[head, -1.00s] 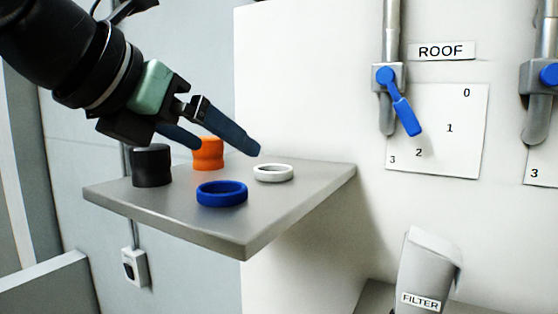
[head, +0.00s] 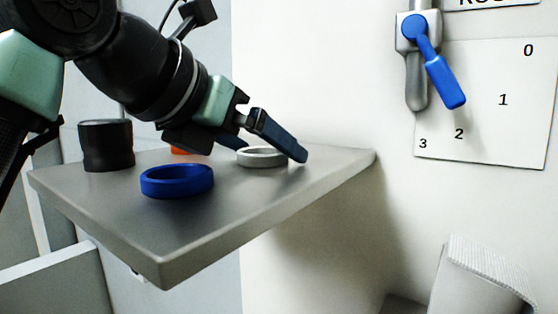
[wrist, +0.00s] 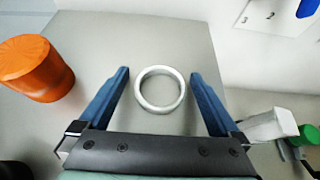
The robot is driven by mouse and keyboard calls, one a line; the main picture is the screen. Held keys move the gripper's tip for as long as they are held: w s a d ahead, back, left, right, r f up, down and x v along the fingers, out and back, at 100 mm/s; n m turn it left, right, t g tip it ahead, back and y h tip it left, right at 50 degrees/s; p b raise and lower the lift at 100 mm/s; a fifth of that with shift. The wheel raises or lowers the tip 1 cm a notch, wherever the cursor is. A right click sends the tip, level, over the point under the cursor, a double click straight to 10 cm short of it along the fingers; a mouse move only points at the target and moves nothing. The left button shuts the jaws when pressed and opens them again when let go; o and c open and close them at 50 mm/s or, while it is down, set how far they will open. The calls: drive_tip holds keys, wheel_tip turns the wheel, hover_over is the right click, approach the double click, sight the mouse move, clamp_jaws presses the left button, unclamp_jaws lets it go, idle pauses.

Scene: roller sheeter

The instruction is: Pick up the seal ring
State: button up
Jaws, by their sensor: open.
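A white ring (head: 260,162) lies flat on the grey shelf (head: 115,215), towards its wall end. A blue ring (head: 178,188) lies nearer the front; the pictures do not label either as the seal ring. My gripper (head: 274,152) is open and empty, low over the white ring, and partly hides it in the head view. In the wrist view my gripper (wrist: 159,73) has one blue finger on each side of the white ring (wrist: 160,109), with a gap on both sides. I cannot tell the exact height of the fingertips above the shelf.
An orange piece (wrist: 38,68) stands left of my gripper, mostly hidden in the head view. A white wall with a blue-handled valve (head: 437,70) rises to the right. The front of the shelf is clear.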

drive_tip(key=shift+s+a, duration=0.15)
drive_tip(key=shift+s, duration=0.1)
drive_tip(key=shift+v, duration=0.9)
drive_tip(key=c, duration=0.5)
drive_tip(key=shift+w+d+f, duration=0.25)
drive_tip(key=shift+f, duration=0.15)
drive_tip(key=c, duration=0.7)
drive_tip(key=shift+c, duration=0.2)
wheel_tip(320, 180, up, 10)
drive_tip(key=b, duration=0.1)
drive_tip(key=shift+r+b, duration=0.15)
drive_tip(key=shift+b, duration=0.25)
